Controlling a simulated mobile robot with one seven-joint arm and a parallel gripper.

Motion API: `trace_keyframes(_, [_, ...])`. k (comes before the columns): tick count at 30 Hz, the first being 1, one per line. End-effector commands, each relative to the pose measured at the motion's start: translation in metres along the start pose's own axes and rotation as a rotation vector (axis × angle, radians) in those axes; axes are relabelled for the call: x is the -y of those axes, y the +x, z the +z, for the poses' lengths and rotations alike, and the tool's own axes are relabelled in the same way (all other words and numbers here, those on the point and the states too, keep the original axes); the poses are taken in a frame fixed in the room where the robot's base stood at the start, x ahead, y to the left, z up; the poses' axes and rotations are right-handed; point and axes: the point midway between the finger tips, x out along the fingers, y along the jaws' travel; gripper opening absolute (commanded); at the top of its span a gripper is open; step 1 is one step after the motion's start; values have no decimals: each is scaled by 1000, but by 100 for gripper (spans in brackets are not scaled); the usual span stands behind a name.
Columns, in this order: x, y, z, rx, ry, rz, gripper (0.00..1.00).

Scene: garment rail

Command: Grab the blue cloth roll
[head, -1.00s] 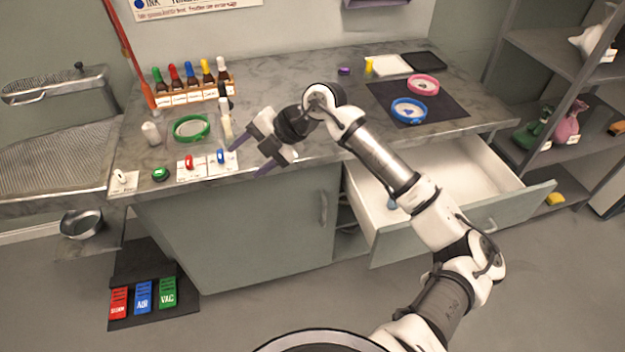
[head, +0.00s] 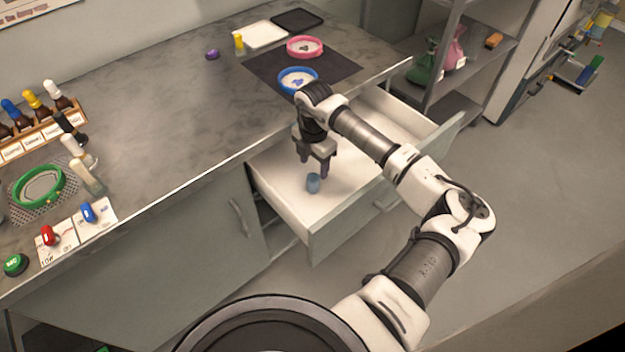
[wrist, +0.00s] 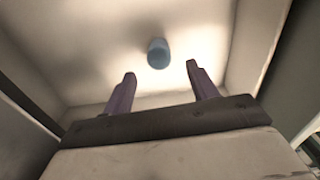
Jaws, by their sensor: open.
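The blue cloth roll (head: 313,183) stands in the open white drawer (head: 283,190) under the counter, near the drawer's front left part. In the wrist view the blue roll (wrist: 158,53) shows beyond the fingertips, roughly centred between them. My gripper (head: 317,172) is over the drawer, pointing down, beside and just behind the roll in the head view. Its two purple fingers are apart and empty in the wrist view (wrist: 161,70). I cannot tell the exact height gap between fingertips and roll.
The drawer walls surround the roll, with bare drawer floor around it. The counter edge (head: 200,165) is to the left and behind. A blue ring dish (head: 298,80) and a pink ring dish (head: 305,47) lie on a dark mat. A shelf (head: 480,60) stands at the right.

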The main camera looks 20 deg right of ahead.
Motion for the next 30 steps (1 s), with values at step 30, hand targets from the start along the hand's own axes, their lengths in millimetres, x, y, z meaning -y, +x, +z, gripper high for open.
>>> trace_keyframes(30, [-1, 86, 0, 0, -2, 2, 52])
